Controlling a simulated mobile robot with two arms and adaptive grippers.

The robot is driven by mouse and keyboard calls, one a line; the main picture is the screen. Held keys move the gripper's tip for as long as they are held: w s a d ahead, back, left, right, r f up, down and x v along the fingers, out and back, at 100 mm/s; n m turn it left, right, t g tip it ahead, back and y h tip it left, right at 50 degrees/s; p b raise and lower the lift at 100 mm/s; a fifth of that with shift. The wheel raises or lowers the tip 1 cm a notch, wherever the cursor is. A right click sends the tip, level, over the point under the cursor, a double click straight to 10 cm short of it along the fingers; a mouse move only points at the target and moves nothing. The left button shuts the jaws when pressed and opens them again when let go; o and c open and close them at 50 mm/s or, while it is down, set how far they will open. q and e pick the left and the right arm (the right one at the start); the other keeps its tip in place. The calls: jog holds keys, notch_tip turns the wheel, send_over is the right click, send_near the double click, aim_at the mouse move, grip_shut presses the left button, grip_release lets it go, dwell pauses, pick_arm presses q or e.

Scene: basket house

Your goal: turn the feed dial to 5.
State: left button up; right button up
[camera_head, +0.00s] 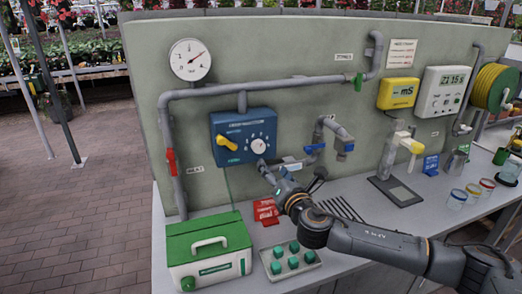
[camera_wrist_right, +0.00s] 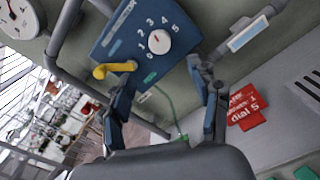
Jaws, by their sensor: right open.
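The feed dial (camera_head: 258,146) is a round white knob on a blue box (camera_head: 230,127) mounted on the grey-green panel. In the wrist view the dial (camera_wrist_right: 159,41) has a small red mark, with numbers up to 5 around its upper side; the exact setting is unclear. My right gripper (camera_head: 270,174) is just below and in front of the box. In the wrist view its open fingers (camera_wrist_right: 162,70) are spread with nothing between them, the dial lying beyond their tips. A red card (camera_wrist_right: 246,112) on the bench shows "dial 5". My left gripper is out of view.
A yellow lever (camera_wrist_right: 115,69) sits on the box left of the dial. Pipes with a blue-handled valve (camera_head: 315,148) stand close on the right. A green-and-white case (camera_head: 208,250) and a tray of green-topped items (camera_head: 290,260) occupy the front of the bench.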

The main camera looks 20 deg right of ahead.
aim_at(260, 149)
jog(key=w+p, duration=0.1)
jog(key=w, duration=1)
jog(key=shift+a+p, duration=0.2)
jog(key=shift+p, duration=0.15)
jog(key=c, duration=1.2)
